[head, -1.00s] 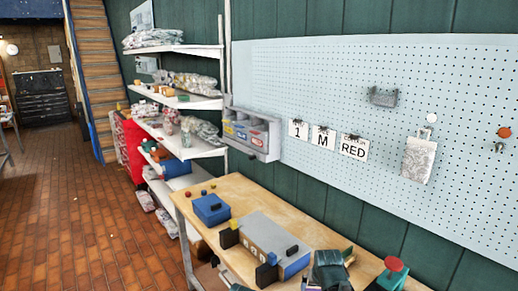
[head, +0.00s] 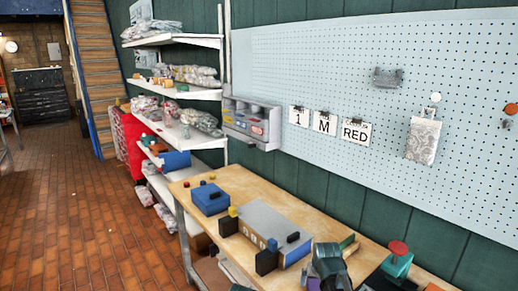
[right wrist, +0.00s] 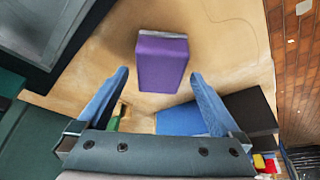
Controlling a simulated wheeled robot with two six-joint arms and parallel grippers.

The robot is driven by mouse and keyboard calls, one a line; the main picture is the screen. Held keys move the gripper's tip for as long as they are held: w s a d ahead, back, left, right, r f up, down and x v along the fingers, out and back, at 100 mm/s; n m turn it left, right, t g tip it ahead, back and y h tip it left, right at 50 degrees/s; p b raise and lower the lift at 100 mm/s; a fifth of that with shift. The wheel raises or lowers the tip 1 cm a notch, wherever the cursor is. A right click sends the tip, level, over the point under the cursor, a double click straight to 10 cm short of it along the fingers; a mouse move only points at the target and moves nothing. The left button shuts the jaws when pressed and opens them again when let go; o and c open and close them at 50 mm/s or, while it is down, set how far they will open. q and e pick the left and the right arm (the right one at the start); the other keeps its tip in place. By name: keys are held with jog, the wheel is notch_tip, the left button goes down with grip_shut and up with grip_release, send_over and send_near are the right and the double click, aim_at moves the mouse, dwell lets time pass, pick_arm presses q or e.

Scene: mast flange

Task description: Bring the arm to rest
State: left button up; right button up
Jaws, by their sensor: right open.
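My right gripper (head: 328,268) is at the bottom of the head view, above the near part of the wooden workbench (head: 240,183). In the right wrist view my right gripper (right wrist: 158,78) has its two blue fingers spread, with nothing between them. A purple block (right wrist: 162,62) sits on the bench beyond the fingertips, apart from them. In the head view only a sliver of purple shows beside my gripper. My left gripper cannot be made out in either view.
The bench holds a blue box (head: 210,201), a long grey-and-blue box (head: 268,232) and a teal stamp-like thing with a red top (head: 398,262). Behind is a pegboard (head: 290,60) with cards and a hanging bag (head: 421,139). Shelves (head: 180,90) stand at left; brick floor is clear.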

aim_at(316, 285)
jog(key=shift+b+x, duration=0.7)
jog(key=shift+x, duration=0.5)
jog(key=shift+w+f+b, duration=0.1)
jog(key=shift+f+b, duration=0.3)
notch_tip(316, 285, up, 11)
jog(key=p, duration=1.1)
jog(key=shift+a+f+b, duration=0.1)
jog(key=shift+f+b, duration=0.4)
jog(key=shift+a+f+n+y+b, duration=0.3)
jog(key=shift+a+n, duration=0.1)
jog(key=shift+n, duration=0.4)
